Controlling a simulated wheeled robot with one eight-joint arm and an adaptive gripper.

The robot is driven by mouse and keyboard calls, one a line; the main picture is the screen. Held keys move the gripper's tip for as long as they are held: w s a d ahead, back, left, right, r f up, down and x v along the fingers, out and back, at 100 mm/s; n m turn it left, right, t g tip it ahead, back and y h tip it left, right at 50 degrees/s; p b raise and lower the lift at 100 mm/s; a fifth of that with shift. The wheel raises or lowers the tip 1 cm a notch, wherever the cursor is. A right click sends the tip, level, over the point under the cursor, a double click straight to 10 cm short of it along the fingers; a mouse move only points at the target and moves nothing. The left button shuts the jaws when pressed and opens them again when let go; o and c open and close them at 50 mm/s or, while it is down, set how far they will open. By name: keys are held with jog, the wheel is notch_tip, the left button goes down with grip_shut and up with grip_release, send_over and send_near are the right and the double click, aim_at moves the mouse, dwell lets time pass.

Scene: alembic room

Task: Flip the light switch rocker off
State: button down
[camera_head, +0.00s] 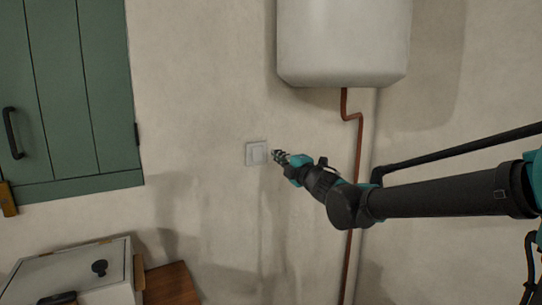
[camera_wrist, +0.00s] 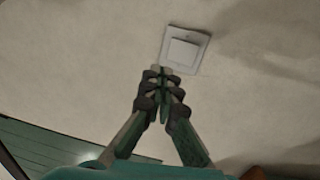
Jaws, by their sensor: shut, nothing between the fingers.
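A white light switch (camera_head: 256,153) with a square rocker is mounted on the plaster wall, left of my gripper in the head view. My gripper (camera_head: 277,156) is shut and empty, with its tips close to the right edge of the switch. In the wrist view the switch (camera_wrist: 185,50) shows whole, just beyond the shut fingertips (camera_wrist: 160,72). The tips appear near the lower left corner of its frame. I cannot tell whether they touch it. The rocker's tilt is too small to make out.
A white tank (camera_head: 343,40) hangs on the wall above right, with a copper pipe (camera_head: 357,160) running down from it behind my arm. A green shutter (camera_head: 75,100) is at the left. A white box (camera_head: 75,270) stands at the lower left beside a wooden surface (camera_head: 170,284).

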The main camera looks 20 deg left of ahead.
jog(key=shift+s+d+r, duration=0.15)
jog(key=shift+s+d, duration=0.65)
jog(key=shift+d, duration=0.1)
jog(key=w+d+f+m+t+h, duration=0.25)
jog(key=d+f+m+h, duration=0.2)
jog(key=d, duration=0.45)
jog(key=w+d+f+m+t+h, duration=0.1)
jog(key=w+d+f+m+h, duration=0.25)
jog(key=d+m, duration=0.4)
jog(key=s+d+f+m+g+h, duration=0.3)
jog(key=d+f+m+h, duration=0.2)
jog(key=d+f, duration=0.8)
jog(key=s+d+f+m+g+h, duration=0.35)
jog(key=s+d+f+m, duration=0.25)
jog(key=s+d+f, duration=0.45)
jog(key=s+d+f+m+g+y, duration=0.1)
jog(key=s+f+m+g, duration=0.1)
jog(key=s+f, duration=0.2)
jog(key=s+d+f+m+g+y, duration=0.1)
jog(key=s+d+f+m+g, duration=0.1)
jog(key=s+f, duration=0.3)
jog(key=s+g, duration=0.1)
jog(key=s, duration=0.3)
jog(key=shift+s+d+m+g, duration=0.2)
jog(key=shift+s+m+g, duration=0.1)
jog(key=shift+m, duration=0.1)
